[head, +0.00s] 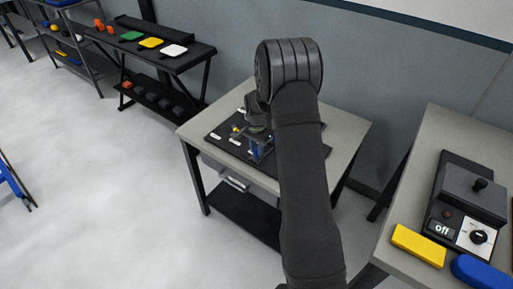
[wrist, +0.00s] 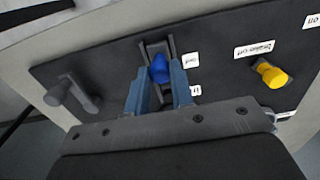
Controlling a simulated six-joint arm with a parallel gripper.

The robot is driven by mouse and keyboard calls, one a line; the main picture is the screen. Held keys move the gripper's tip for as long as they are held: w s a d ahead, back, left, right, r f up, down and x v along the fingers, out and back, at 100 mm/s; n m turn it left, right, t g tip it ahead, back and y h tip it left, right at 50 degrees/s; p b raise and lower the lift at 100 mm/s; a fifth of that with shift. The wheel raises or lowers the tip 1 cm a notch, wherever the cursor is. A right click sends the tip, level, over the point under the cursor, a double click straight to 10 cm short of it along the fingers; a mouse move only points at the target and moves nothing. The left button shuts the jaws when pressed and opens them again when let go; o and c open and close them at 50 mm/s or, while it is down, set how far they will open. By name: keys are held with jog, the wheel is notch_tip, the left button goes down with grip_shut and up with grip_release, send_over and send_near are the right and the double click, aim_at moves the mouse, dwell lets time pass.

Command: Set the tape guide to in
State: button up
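A panel (wrist: 110,55) fills much of the wrist view. A blue knob (wrist: 158,70) sits in a dark upright slot on it, probably the tape guide. Two small white labels are beside the slot, partly hidden and hard to read, so I cannot tell its setting. My gripper (wrist: 161,76) has its two blue-grey fingers on either side of the blue knob. Whether they press on it or stand slightly apart is unclear. In the head view my gripper (head: 262,145) is low over the panel on the table, largely covered by my arm.
A yellow knob (wrist: 271,73) with white labels is to the right on the panel. A dark lever (wrist: 72,95) is at the left. The grey table (head: 345,130) stands alone. Another table at the right holds a black control box (head: 470,190), with yellow and blue objects.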

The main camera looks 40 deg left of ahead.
grip_shut()
jog(key=shift+w, duration=2.75)
jog(key=shift+r, duration=0.1)
jog(key=o, duration=0.8)
grip_release()
jog(key=shift+c, duration=0.2)
notch_tip(320, 180, up, 17)
jog(key=shift+r, duration=0.15)
